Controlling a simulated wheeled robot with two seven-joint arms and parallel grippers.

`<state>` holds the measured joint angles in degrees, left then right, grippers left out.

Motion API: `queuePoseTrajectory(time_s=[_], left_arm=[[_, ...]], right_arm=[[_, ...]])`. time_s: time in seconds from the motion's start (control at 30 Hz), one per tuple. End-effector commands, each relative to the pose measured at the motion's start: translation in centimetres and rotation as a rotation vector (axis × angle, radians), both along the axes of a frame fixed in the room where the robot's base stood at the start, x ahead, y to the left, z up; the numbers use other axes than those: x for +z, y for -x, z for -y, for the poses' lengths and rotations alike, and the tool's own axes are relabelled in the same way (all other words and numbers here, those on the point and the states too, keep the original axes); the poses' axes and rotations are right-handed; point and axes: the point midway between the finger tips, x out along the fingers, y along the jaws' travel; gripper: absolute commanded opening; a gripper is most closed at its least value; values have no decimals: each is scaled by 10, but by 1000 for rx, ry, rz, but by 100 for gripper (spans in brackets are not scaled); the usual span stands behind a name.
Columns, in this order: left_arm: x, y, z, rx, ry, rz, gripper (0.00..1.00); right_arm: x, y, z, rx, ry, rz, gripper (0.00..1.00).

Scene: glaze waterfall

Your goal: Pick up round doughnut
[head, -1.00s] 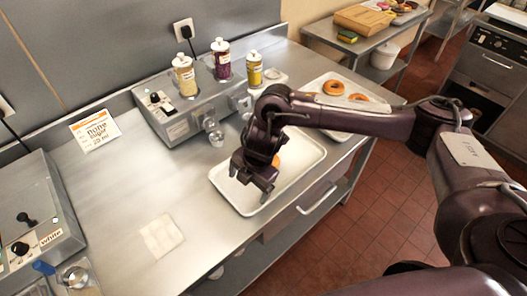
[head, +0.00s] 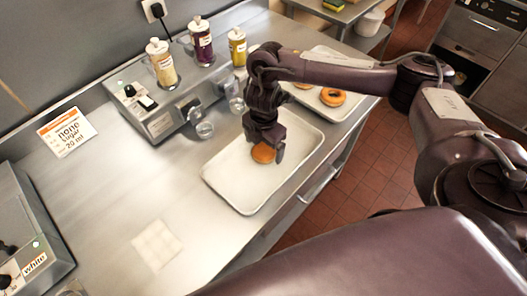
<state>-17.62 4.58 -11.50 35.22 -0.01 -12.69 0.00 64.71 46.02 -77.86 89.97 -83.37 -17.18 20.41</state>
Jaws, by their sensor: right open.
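A round brown doughnut (head: 263,154) lies in the near white tray (head: 234,203) on the steel counter. My right gripper (head: 265,147) is open and points down right at this doughnut, with its fingers beside and behind it. The view does not show whether the fingers touch it. Two more doughnuts are in a second white tray (head: 352,111) farther back: a ring doughnut (head: 333,97) and another (head: 303,85) partly hidden by my right arm. My left gripper is not in view.
A sign (head: 66,132), a white square sheet (head: 157,246) and a "white" labelled machine (head: 36,225) are at left. The counter between is clear.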

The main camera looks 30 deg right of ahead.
Motion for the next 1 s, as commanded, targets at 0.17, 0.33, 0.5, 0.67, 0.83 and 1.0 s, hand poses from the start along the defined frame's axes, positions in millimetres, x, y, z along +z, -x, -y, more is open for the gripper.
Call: queuePoseTrajectory(time_s=[0.17, 0.33, 0.5, 0.67, 0.83, 1.0], left_arm=[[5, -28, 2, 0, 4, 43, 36], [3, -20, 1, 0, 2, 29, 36], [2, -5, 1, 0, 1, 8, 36], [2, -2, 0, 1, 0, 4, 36], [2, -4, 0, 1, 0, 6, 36], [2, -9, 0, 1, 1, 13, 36]], right_arm=[[-17, 0, 1, -1, 1, -1, 89], [-18, 0, 1, 0, 2, 1, 89], [-18, 0, 1, 0, 1, 0, 75], [-18, 0, 1, 0, 1, 0, 54], [-18, 0, 1, 0, 1, 0, 40], [-17, 0, 1, 0, 1, 1, 40]])
